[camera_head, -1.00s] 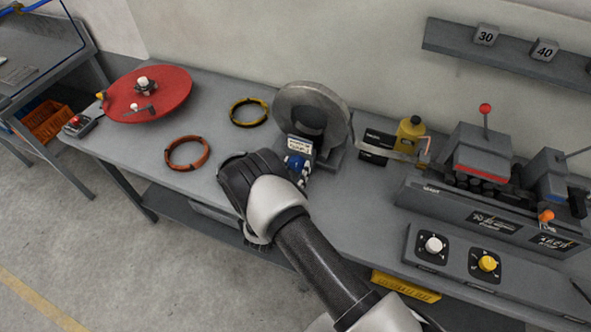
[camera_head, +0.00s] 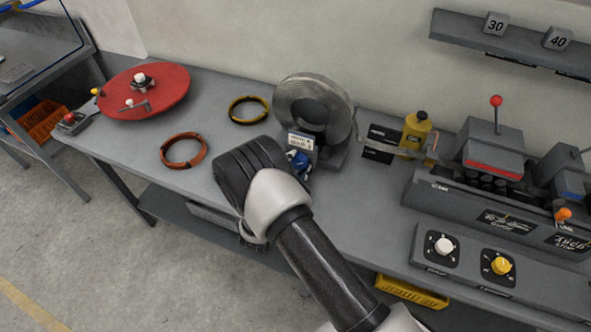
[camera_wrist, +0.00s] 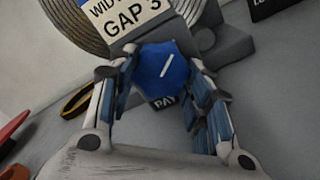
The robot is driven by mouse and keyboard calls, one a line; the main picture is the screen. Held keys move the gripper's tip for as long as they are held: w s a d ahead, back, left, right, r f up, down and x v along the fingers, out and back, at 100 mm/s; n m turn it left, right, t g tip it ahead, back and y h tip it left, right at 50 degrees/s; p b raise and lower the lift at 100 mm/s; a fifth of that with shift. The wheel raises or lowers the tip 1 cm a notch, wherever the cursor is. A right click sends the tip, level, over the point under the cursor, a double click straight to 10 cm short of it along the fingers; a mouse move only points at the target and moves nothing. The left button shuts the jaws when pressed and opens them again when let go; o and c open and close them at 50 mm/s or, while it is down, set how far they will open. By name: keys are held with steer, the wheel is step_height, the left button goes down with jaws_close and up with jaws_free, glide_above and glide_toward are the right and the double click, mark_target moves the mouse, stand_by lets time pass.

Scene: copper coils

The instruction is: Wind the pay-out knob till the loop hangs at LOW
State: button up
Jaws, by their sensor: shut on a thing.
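The pay-out knob (camera_wrist: 160,72) is blue with a white pointer line and sits between my fingers in the wrist view. The line slants up to the right. My gripper (camera_wrist: 158,88) is shut on the knob, a finger on each side. A label reading "PAY" (camera_wrist: 163,102) shows just below it, partly cut off. In the head view the knob (camera_head: 299,160) is a small blue shape below a white plate, beside my dark wrist. The grey coil (camera_head: 293,103) stands upright behind it. I cannot make out the hanging loop or a LOW mark clearly.
A red turntable (camera_head: 170,85) is at the left, with an orange ring (camera_head: 183,165) and a yellow-black ring (camera_head: 249,110) on the bench. A yellow bottle (camera_head: 416,135) and a grey machine (camera_head: 494,150) stand to the right. A panel with white (camera_head: 443,245) and yellow knobs (camera_head: 501,265) is in front.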

steer(key=m+b, duration=0.3)
steer(key=m, duration=0.2)
steer(key=shift+m+b, duration=0.3)
steer(key=shift+b, duration=0.05)
steer(key=m+b, duration=0.4)
steer(key=m, duration=0.1)
steer(key=shift+r, duration=0.1)
steer(key=shift+r+m+b, duration=0.1)
steer(key=shift+m+b, duration=0.2)
steer(key=o, duration=1.1)
steer(key=shift+c, duration=0.2)
steer(key=shift+a, duration=0.1)
steer(key=v, duration=1.2)
